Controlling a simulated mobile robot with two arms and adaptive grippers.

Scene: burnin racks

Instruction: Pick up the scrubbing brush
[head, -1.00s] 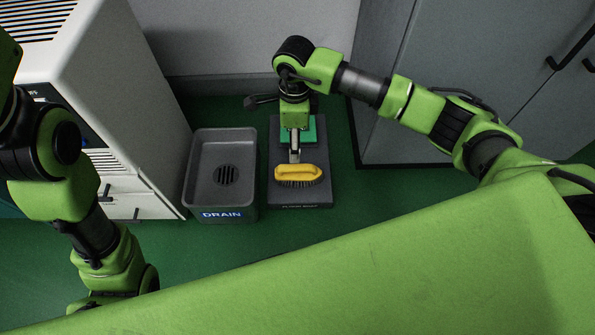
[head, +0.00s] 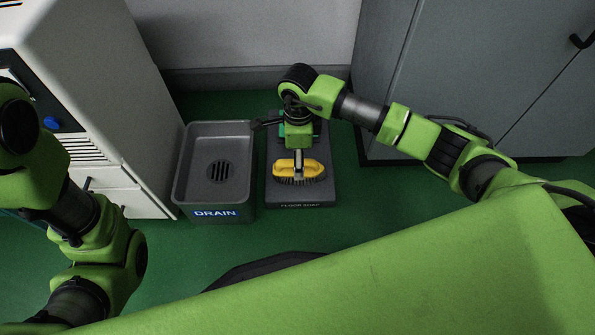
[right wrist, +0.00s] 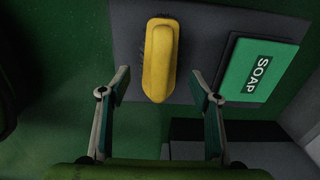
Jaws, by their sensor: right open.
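The scrubbing brush (head: 298,169) has a yellow handle and dark bristles. In the head view it lies bristles down on a dark grey mat (head: 318,200) on the floor. My right gripper (head: 298,160) is at the brush's far side, above the mat. In the right wrist view the brush (right wrist: 159,60) lies ahead, lined up between the two spread fingers of my right gripper (right wrist: 160,88). The gripper is open and holds nothing. My left arm shows at the left of the head view; its gripper is out of sight.
A green soap block (right wrist: 260,69) lies on the mat beside the brush; my right arm partly hides it in the head view. A grey drain tray (head: 183,165) stands left of the mat. A white cabinet (head: 120,90) is at left, grey cabinets (head: 450,80) at right. Green floor is free in front.

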